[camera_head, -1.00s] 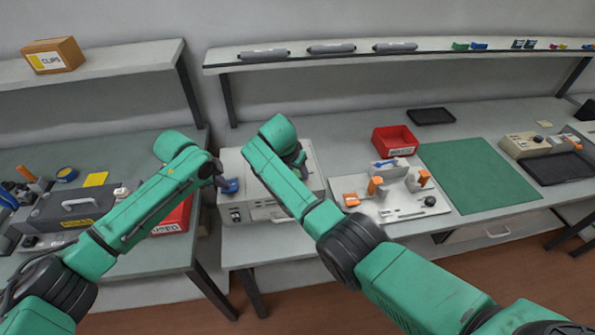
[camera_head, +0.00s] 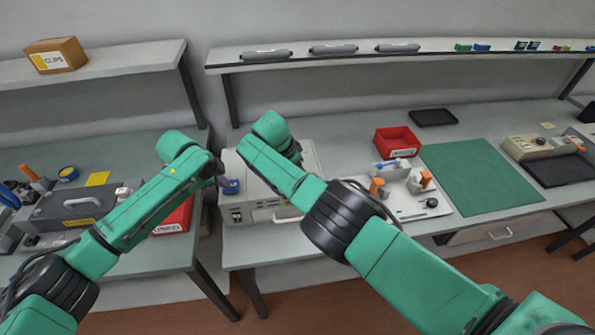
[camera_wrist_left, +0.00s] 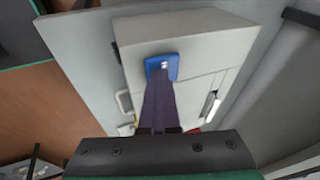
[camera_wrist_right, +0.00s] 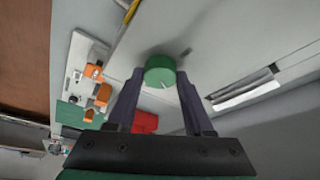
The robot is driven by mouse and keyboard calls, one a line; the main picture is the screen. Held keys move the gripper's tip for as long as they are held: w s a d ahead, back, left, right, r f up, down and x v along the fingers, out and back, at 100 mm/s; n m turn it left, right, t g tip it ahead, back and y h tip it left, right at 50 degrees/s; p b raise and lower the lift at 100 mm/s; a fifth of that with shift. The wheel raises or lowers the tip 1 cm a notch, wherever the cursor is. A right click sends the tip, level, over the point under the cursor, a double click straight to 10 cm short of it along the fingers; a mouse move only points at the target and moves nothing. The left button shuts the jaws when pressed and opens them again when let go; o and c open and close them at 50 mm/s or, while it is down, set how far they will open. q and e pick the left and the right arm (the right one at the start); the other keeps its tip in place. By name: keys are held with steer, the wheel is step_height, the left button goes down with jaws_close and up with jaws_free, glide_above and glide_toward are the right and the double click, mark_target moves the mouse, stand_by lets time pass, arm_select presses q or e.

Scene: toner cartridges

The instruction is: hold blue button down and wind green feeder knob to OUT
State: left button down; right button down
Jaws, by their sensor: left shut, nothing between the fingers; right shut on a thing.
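The grey-white printer-like machine (camera_head: 238,168) stands on the bench, left of centre. In the left wrist view, the blue button (camera_wrist_left: 162,62) sits on one face of the machine; it also shows in the head view (camera_head: 232,187). My left gripper (camera_wrist_left: 160,76) is shut and empty, its fingertips against the button; I cannot tell how far the button is pressed. In the right wrist view, the green feeder knob (camera_wrist_right: 161,68) lies between the fingertips of my right gripper (camera_wrist_right: 160,76), which is shut on it. A small white mark shows on the knob. My right arm hides the knob in the head view.
A white board with orange clamps (camera_head: 409,203), a red bin (camera_head: 396,140) and a green mat (camera_head: 480,178) lie right of the machine. A grey toolbox-like unit (camera_head: 75,207) stands on the left bench. A shelf (camera_head: 380,56) runs above the bench.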

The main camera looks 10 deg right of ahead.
steer(key=shift+c, duration=1.4)
jaws_free()
steer(key=shift+s+d+f, duration=0.1)
steer(key=shift+s+d, duration=0.05)
steer(key=shift+d, duration=0.1)
steer(key=shift+a+r, duration=0.45)
steer(key=shift+r, duration=0.05)
step_height(320, 180, up, 9)
steer(key=d, duration=0.1)
steer(key=shift+s, duration=0.15)
steer(key=shift+r, duration=0.1)
